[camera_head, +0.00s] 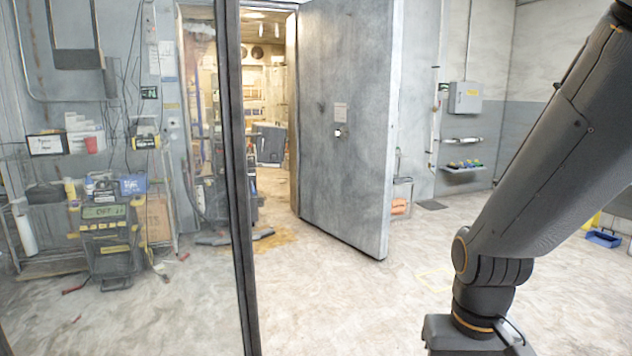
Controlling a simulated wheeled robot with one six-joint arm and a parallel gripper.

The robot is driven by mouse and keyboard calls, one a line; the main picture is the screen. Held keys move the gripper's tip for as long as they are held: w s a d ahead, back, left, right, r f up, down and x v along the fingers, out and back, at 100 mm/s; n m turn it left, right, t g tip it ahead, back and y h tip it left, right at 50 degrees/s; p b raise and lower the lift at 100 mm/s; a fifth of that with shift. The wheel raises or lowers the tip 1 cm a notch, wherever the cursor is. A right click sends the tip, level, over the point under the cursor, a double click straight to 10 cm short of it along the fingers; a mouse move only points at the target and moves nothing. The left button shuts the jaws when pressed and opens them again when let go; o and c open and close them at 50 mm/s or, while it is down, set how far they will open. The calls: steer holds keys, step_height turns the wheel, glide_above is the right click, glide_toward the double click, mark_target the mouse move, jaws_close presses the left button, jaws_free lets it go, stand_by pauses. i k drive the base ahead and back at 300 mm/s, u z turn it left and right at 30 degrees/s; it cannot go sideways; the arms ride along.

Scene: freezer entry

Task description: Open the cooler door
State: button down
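The cooler door (350,150) is a thick grey metal slab with a worn surface. It stands swung open to the right of its doorway (265,130), with a gap through which a lit, cluttered room shows. A small light plate (341,112) and a bright round spot below it are on the door face. My arm comes down from the upper right corner to the bottom right. The arm's lower end is cut off by the bottom edge, and my gripper is not in view. No contact between my arm and the door shows.
A dark vertical post (238,180) stands in front, left of the door. Behind it on the left are a cluttered shelf (90,150) and a yellow-and-black cart (108,240). The floor (340,310) before the door is clear. A blue bin (603,238) lies far right.

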mark_target(226, 14)
steer(key=z, duration=0.6)
steer(key=i, duration=1.25)
steer(key=u, duration=0.85)
steer(key=i, duration=0.55)
steer(key=u, duration=0.7)
